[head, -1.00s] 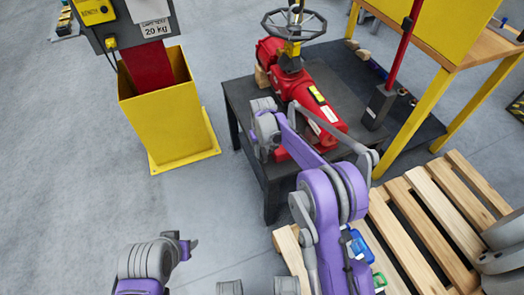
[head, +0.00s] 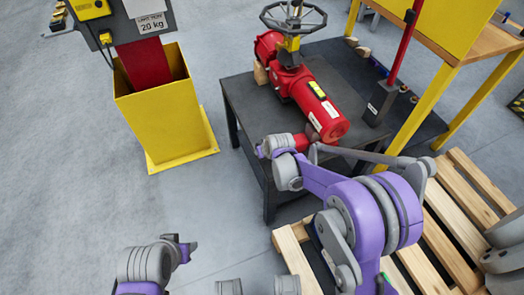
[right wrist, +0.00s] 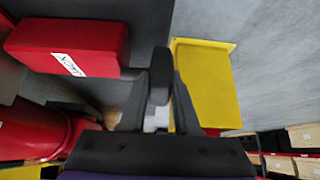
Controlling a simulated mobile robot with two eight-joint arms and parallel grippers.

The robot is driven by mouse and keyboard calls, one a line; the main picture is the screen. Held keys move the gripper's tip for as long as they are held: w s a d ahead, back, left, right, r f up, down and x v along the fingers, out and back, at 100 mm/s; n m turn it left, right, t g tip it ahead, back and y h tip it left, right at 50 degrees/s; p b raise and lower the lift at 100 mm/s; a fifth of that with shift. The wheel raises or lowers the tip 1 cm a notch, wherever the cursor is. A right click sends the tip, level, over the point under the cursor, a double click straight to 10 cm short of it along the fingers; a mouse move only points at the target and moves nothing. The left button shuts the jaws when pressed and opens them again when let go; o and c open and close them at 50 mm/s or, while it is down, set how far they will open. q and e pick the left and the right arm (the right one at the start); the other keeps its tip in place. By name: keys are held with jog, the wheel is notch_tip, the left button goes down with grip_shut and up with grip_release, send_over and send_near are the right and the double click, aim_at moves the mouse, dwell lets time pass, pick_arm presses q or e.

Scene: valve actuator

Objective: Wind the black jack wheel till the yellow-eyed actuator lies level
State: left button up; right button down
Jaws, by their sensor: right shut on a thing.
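The red actuator (head: 309,92) lies on the dark table, with a yellow block (head: 292,43) under a black spoked wheel (head: 293,16). I cannot tell whether the actuator is level. My right gripper (head: 264,149) is low at the table's near edge, in front of the actuator. In the right wrist view, my right gripper (right wrist: 158,100) is shut on a dark rounded knob (right wrist: 159,72). Whether this knob belongs to the jack wheel is hidden. My left gripper (head: 188,249) is at the lower left, away from everything; its fingers are unclear.
A yellow bin (head: 165,115) with a red post stands left of the dark table (head: 240,100). A red-handled bar (head: 398,60) stands right of the actuator, near a yellow-legged workbench (head: 425,105). A wooden pallet (head: 468,190) lies at the right.

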dwell(0.3)
jog(key=c, duration=0.6)
grip_release()
jog(key=shift+c, duration=0.2)
jog(key=p+v, duration=0.2)
jog(key=v, duration=0.8)
jog(key=shift+s+r, duration=0.25)
jog(key=shift+s, duration=0.1)
